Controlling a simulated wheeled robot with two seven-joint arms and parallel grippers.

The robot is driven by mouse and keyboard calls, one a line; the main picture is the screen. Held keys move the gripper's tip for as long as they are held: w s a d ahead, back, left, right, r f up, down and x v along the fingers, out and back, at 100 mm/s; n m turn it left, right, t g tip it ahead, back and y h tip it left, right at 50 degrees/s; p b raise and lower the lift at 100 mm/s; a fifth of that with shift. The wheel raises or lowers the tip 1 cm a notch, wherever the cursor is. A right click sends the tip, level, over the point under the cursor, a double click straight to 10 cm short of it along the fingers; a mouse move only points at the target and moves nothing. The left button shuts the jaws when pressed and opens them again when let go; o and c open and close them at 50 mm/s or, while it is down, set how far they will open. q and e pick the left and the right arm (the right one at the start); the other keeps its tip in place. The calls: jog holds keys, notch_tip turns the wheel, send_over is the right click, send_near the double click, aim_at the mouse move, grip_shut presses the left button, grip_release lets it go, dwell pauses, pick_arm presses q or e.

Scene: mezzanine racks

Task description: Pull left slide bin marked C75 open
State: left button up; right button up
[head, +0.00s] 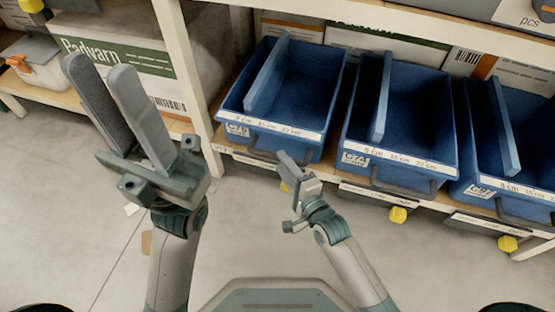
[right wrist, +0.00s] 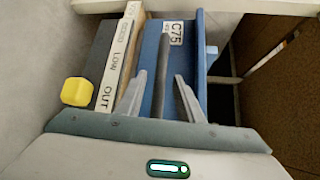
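The blue slide bin marked C75 (head: 316,70) is the leftmost bin on the shelf in the head view, its front about level with the bins beside it. Its C75 label (right wrist: 174,33) shows in the right wrist view. A dark bar handle (right wrist: 162,70) runs along its front. My right gripper (head: 285,160) is at the bin's front near the handle. In the right wrist view its two fingers (right wrist: 158,95) stand apart, one on each side of the handle; contact cannot be told. My left gripper (head: 98,65) is raised, empty, its fingers apart, left of the rack post.
Bin C74 (head: 430,125) and another blue bin (head: 537,130) stand to the right. Yellow knobs (head: 397,214) hang below the shelf edge. A cream rack post (head: 185,70) stands left of the bins. A shelf strip reading OUT, LOW, GOOD (right wrist: 118,60) lies beside the handle.

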jog(key=shift+b+x, duration=0.5)
jog(key=shift+x, duration=1.5)
grip_shut()
